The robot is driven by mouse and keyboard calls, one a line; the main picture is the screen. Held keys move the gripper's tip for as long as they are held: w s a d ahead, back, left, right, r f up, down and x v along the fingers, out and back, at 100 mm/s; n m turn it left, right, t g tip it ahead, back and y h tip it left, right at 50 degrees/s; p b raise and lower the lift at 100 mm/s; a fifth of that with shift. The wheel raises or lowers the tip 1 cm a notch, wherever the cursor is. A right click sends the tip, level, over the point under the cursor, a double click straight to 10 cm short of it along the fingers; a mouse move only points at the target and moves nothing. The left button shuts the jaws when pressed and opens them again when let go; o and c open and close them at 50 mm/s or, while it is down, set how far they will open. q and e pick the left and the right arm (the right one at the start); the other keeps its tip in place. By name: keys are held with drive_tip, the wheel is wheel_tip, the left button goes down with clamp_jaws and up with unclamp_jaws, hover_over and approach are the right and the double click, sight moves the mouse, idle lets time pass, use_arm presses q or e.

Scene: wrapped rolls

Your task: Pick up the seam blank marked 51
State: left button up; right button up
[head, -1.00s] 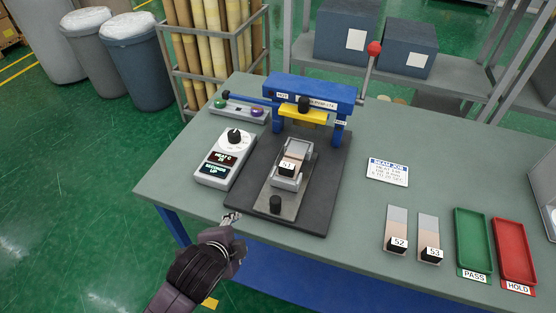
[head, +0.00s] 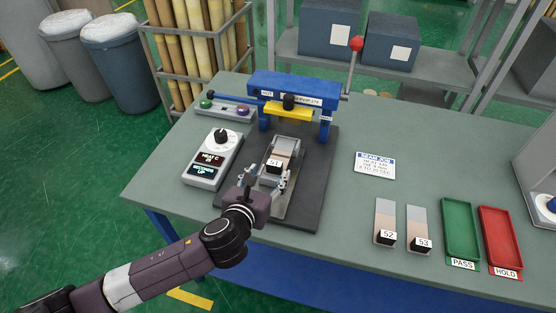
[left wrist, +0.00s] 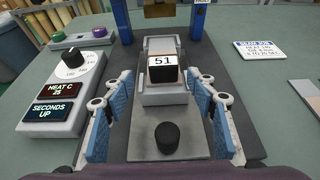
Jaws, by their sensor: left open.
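The seam blank marked 51 (head: 275,162) lies in the grey holder on the sliding plate of the blue press (head: 305,88). In the left wrist view the blank (left wrist: 163,66) is ahead of the gripper, with its dark end and white label facing me. My left gripper (head: 266,180) is open at the front of the press. Its blue-padded fingers (left wrist: 164,120) stand on either side of the sliding plate, short of the blank and not touching it. A black knob (left wrist: 167,137) sits between the fingers. My right gripper is not in view.
A control box with a dial (head: 213,158) stands left of the press. Blanks 52 (head: 385,220) and 53 (head: 418,228) lie to the right, beside the green PASS tray (head: 446,208) and red HOLD tray (head: 486,212). A sign card (head: 375,165) lies between them and the press.

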sight(273, 167)
use_arm(q)
drive_tip(key=shift+w+d+f, duration=0.2)
drive_tip(key=shift+w, duration=0.4)
drive_tip(key=shift+w+d+p, duration=0.3)
drive_tip(key=shift+w+p, duration=0.05)
drive_tip(key=shift+w, duration=0.2)
drive_tip(key=x, duration=0.3)
drive_tip(key=shift+d+r+p, duration=0.1)
drive_tip(key=shift+d+p, duration=0.05)
drive_tip(key=shift+p, duration=0.15)
drive_tip(key=shift+w+d+f, duration=0.15)
drive_tip(key=shift+w+f, duration=0.1)
drive_tip(key=shift+w, duration=0.2)
drive_tip(key=c, duration=1.3)
